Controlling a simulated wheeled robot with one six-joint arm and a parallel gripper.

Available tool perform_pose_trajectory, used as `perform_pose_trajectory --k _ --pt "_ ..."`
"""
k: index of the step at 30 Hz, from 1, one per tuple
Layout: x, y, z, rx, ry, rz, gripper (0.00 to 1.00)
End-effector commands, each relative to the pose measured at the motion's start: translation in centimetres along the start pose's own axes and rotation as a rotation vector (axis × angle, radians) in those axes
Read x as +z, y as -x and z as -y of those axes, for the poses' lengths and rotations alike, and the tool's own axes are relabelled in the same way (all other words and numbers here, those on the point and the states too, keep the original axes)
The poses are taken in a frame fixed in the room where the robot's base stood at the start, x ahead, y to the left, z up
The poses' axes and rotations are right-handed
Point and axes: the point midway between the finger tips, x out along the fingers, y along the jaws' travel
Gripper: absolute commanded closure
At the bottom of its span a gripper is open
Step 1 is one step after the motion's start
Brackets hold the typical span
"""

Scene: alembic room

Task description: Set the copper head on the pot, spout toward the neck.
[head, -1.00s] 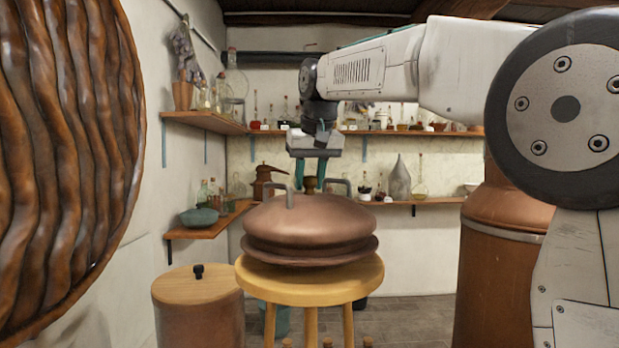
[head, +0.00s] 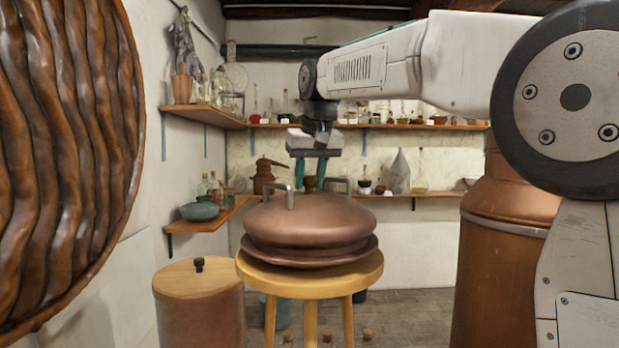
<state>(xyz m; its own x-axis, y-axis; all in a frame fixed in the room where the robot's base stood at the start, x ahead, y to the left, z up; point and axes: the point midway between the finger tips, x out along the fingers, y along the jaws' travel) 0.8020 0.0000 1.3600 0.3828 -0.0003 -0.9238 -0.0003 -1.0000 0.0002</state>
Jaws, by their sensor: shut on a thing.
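The copper head (head: 310,222) is a wide, domed piece with a flared lower rim, bent grey handles and a small dark brass knob (head: 310,184) on top. It sits level on a round wooden stool (head: 310,271) in the middle of the head view. My gripper (head: 311,180) points down over it, its teal fingers shut on the knob. No spout can be made out on the head. A large copper vessel (head: 508,250) stands at the right, partly behind my arm. I cannot tell whether it is the pot.
A copper drum with a wooden lid (head: 198,278) stands left of the stool. A big brown ribbed round thing (head: 65,150) fills the left edge. Wall shelves (head: 205,116) with bottles and jars run behind.

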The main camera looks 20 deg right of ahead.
Motion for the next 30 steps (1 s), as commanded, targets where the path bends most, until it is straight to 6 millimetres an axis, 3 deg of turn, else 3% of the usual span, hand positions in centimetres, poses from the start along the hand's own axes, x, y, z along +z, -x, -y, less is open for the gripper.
perform_pose_trajectory --k 17,18,20,30 --pt "0.09 -0.15 0.0 0.0 0.0 -0.005 1.0" --pt "0.08 -0.15 0.0 0.0 0.0 -0.005 0.57" --pt "0.09 -0.17 0.0 0.0 0.0 -0.004 0.43" --pt "0.15 0.0 0.01 0.0 0.0 0.001 0.43"
